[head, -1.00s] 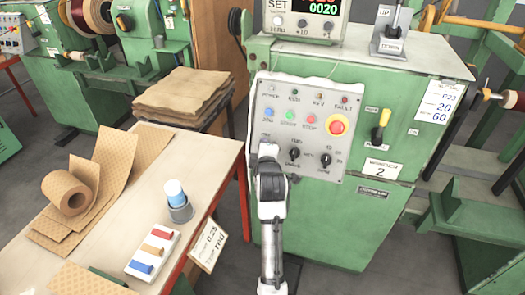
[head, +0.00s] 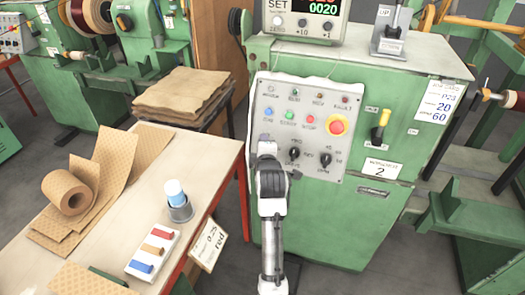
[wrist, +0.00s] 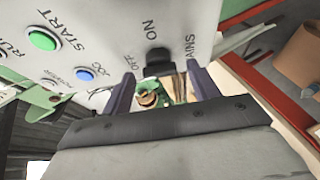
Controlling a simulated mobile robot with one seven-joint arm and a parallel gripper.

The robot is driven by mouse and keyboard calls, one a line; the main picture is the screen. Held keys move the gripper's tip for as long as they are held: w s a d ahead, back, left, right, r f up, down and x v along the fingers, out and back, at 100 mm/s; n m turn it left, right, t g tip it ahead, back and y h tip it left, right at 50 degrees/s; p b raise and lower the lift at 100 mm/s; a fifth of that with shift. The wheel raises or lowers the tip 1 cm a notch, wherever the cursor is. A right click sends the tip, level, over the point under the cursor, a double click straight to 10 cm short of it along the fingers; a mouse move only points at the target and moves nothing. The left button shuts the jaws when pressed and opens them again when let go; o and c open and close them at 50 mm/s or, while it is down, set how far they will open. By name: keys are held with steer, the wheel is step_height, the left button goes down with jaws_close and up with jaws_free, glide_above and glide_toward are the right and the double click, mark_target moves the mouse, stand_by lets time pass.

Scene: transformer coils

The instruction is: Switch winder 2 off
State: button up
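Winder 2 is the green cabinet (head: 345,225) with a "2" label (head: 379,169). Its grey control panel (head: 330,104) carries lamps, blue, green and red buttons, a red emergency stop on yellow (head: 337,125) and black knobs (head: 295,154). In the wrist view a black switch (wrist: 158,62) sits beside the words ON, OFF and MAINS; I cannot tell its position for sure. My gripper (wrist: 160,85) is open, its fingers apart, with the switch just beyond and between the fingertips. I cannot tell if they touch it. In the head view my arm covers the panel's lower left.
A yellow-handled lever (head: 381,124) is on the cabinet's right. A display box (head: 304,20) tops the cabinet.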

steer(key=shift+s, duration=0.1)
steer(key=b+v, duration=0.2)
steer(key=v, duration=1.1)
steer(key=shift+s+b, duration=0.3)
steer(key=shift+b, duration=0.1)
steer(key=shift+r, duration=0.1)
